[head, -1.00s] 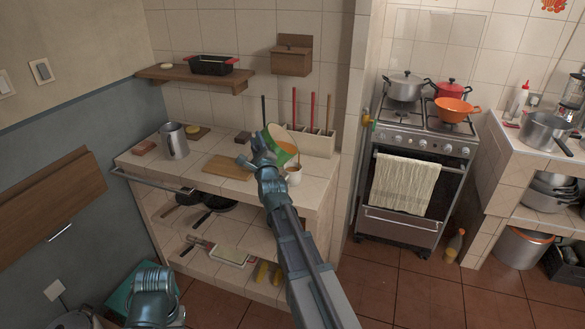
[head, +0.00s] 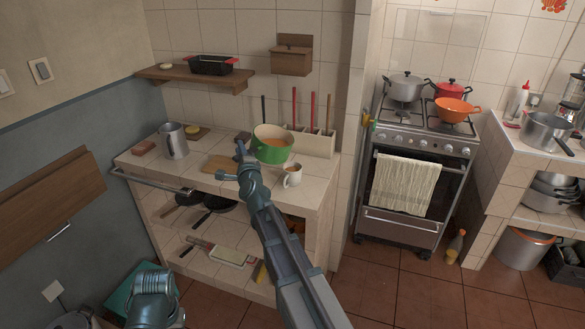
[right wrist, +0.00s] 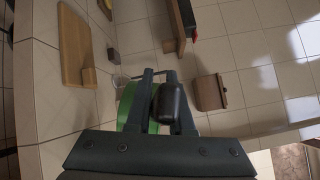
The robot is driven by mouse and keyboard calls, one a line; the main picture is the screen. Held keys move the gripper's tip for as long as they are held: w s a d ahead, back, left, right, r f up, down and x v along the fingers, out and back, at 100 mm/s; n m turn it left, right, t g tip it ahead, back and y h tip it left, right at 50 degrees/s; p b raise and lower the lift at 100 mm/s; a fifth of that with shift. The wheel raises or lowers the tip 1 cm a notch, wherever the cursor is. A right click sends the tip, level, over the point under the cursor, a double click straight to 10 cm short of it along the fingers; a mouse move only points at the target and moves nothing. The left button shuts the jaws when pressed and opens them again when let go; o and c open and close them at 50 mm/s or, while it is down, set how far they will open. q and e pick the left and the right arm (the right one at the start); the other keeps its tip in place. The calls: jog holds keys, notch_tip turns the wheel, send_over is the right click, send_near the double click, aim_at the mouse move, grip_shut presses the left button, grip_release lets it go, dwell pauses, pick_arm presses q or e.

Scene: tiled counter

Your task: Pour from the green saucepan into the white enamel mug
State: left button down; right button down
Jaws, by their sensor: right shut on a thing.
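The white enamel mug (head: 292,178) stands upright on the counter, just in front and to the right of the saucepan, with something brown inside. Only part of my left arm shows, not its gripper.
A grey metal pitcher (head: 174,142) stands at the counter's left. A wooden board (head: 217,165) lies left of my right gripper. A tiled utensil box (head: 316,143) stands behind the saucepan. The counter's front right part is clear.

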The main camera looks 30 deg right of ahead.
jog(key=shift+w+a+f+n, duration=0.2)
jog(key=shift+a+n, duration=0.2)
jog(key=shift+n, duration=0.2)
